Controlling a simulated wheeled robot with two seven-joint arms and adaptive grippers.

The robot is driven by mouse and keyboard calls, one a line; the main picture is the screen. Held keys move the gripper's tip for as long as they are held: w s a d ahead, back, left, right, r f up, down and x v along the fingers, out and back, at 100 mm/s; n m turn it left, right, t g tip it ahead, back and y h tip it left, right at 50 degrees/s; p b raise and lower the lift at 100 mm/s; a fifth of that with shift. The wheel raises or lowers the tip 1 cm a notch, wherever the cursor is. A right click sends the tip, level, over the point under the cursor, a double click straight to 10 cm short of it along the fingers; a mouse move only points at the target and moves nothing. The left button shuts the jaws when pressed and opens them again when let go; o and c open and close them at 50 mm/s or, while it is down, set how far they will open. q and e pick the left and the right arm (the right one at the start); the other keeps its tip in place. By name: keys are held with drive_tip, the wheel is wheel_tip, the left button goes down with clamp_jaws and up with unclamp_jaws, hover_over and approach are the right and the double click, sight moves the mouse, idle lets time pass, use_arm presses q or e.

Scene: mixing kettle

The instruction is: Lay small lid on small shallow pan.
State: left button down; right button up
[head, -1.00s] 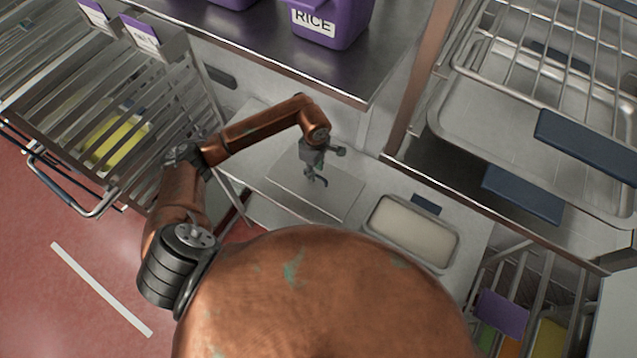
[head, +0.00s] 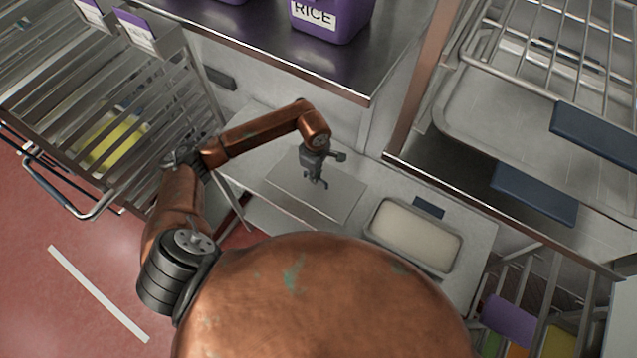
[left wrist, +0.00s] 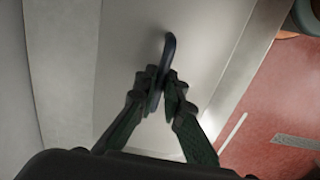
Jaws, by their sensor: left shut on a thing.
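The small lid (head: 338,205) is a flat, rectangular metal sheet on the pale counter. Its dark blue handle shows in the left wrist view (left wrist: 169,46). My left gripper (head: 317,182) points down over the lid's middle. In the left wrist view its fingers (left wrist: 165,80) are shut on the handle. I cannot tell whether the lid touches the counter. A shallow metal pan (head: 451,262) with pale contents and a dark blue tab at its back sits just right of the lid, apparently the small shallow pan. The lid is beside it, not over it. My right gripper is not in view.
A steel shelf (head: 270,45) with purple bins, one labelled RICE (head: 335,22), overhangs the back. A wire rack with a metal tray (head: 480,130) stands at right. A slatted rack (head: 60,95) with something yellow inside is at left. Red floor lies at lower left.

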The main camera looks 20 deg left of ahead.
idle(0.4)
use_arm(q)
drive_tip(key=shift+r+p, duration=1.05)
drive_tip(key=shift+r, duration=1.45)
